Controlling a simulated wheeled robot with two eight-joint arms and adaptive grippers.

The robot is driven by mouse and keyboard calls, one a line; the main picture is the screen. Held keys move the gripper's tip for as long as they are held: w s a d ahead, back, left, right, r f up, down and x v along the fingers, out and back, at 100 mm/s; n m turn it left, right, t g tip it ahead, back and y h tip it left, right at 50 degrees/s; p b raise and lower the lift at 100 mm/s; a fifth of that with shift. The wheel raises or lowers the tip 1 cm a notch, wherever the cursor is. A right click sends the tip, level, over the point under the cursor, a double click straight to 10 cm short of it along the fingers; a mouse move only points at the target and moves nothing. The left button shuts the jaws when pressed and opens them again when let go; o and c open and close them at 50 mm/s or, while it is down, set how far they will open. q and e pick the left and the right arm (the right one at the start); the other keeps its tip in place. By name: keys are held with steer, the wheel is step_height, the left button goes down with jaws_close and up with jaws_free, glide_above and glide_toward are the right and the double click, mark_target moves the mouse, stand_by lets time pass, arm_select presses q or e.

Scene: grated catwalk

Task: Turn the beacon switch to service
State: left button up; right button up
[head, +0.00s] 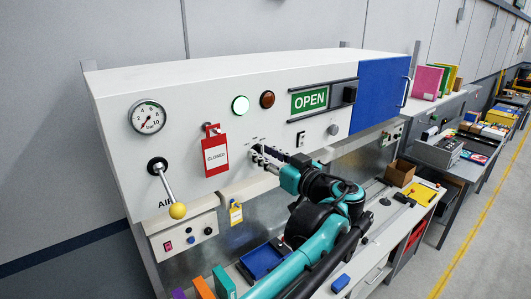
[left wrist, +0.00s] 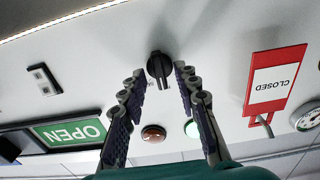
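The beacon switch is a black rotary knob (left wrist: 159,66) on the white panel (head: 330,75). In the left wrist view its bar points down the picture, toward the lamps, tilted slightly right. My left gripper (left wrist: 160,78) is open, with one finger on each side of the knob and a gap visible on both sides. In the head view my left gripper (head: 262,157) is at the panel below the lamps, and its fingers hide most of the knob. The small position labels above it are too small to read. My right gripper is not in view.
Above the switch are a green lamp (head: 240,106), a dark red lamp (head: 267,99) and a green OPEN sign (head: 309,100). A red CLOSED tag (head: 216,155) hangs to the left. A yellow-knobbed lever (head: 177,210) sticks out further left. A blue tray (head: 264,261) lies on the bench below.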

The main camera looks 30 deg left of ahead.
arm_select(q)
jaws_close()
steer(key=shift+m, duration=0.4)
steer(key=m, duration=0.3)
steer(key=shift+w+m+b, duration=0.1)
steer(key=shift+m+b, duration=0.6)
steer(key=shift+m, duration=1.9)
jaws_free()
steer(key=shift+d, duration=0.1)
